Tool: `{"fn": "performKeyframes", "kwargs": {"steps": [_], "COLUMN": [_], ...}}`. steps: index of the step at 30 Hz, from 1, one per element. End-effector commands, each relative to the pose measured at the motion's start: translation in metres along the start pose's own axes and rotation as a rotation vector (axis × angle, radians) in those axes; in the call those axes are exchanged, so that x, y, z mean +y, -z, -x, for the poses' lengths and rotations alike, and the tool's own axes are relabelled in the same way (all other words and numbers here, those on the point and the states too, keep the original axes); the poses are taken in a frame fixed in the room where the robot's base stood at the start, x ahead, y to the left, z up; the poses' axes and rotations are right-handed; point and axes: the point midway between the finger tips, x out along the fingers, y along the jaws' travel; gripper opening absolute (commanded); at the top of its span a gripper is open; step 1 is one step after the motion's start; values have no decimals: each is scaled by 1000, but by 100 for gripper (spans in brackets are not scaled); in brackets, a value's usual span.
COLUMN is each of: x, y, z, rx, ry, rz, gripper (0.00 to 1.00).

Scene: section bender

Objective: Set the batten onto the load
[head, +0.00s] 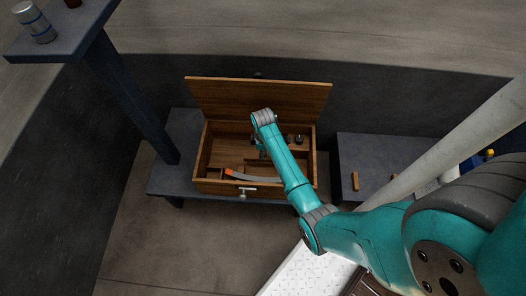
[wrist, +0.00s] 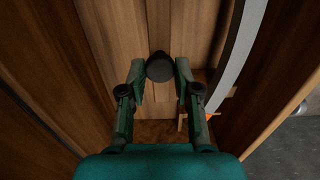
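A small wooden strip (head: 355,181) that looks like a batten lies on the dark block at the right in the head view. A second small wooden piece (head: 393,177) lies beside it, partly behind a pale pole. I cannot tell for sure which thing is the load. My gripper (wrist: 160,66) is inside or just above the open wooden box (head: 222,187); the head view shows it mostly hidden by my arm. Its fingers stand apart. A dark round object (wrist: 160,67) shows between the fingertips; contact with it cannot be made out.
The box's lid (head: 258,98) stands up at the back. A curved grey strip (head: 259,179) with an orange end lies at the box's front, also beside my right finger in the wrist view (wrist: 240,55). Small dark items (head: 299,140) sit at the back right. A dark post (head: 128,95) rises left.

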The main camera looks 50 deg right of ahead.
Motion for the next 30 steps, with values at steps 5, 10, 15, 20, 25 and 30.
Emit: {"fn": "performKeyframes", "kwargs": {"steps": [5,10,15,20,25,30], "x": [0,-13,-47,-74,-86,-86], "y": [0,0,0,0,0,0], "z": [0,-1,-2,-1,-1,0], "rx": [0,0,-1,-1,0,0], "ry": [0,1,3,3,2,2], "rz": [0,1,3,3,1,1], "gripper": [0,0,0,0,0,0]}}
